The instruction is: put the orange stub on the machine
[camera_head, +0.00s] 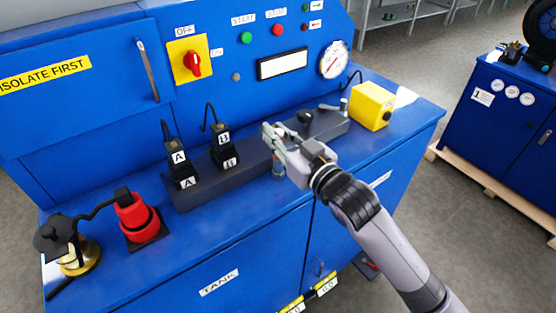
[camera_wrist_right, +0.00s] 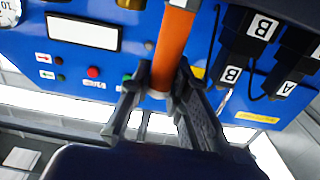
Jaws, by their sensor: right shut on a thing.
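The orange stub (camera_wrist_right: 172,45) is a slim cylinder with a pale end, seen in the wrist view between the fingers of my right gripper (camera_wrist_right: 163,92). The gripper is shut on it. In the head view, my right gripper (camera_head: 271,136) is over the dark block on the blue machine (camera_head: 225,270), to the right of plug B. The stub's orange part is hidden there by the fingers. I cannot tell whether the stub touches the block. My left gripper is not in view.
The dark block (camera_head: 200,191) carries plugs A (camera_head: 178,158) and B (camera_head: 221,134) and a black knob (camera_head: 305,118). A yellow box (camera_head: 371,106) stands right. A red part (camera_head: 134,214) and a brass part (camera_head: 80,257) stand left. The front ledge between them is clear.

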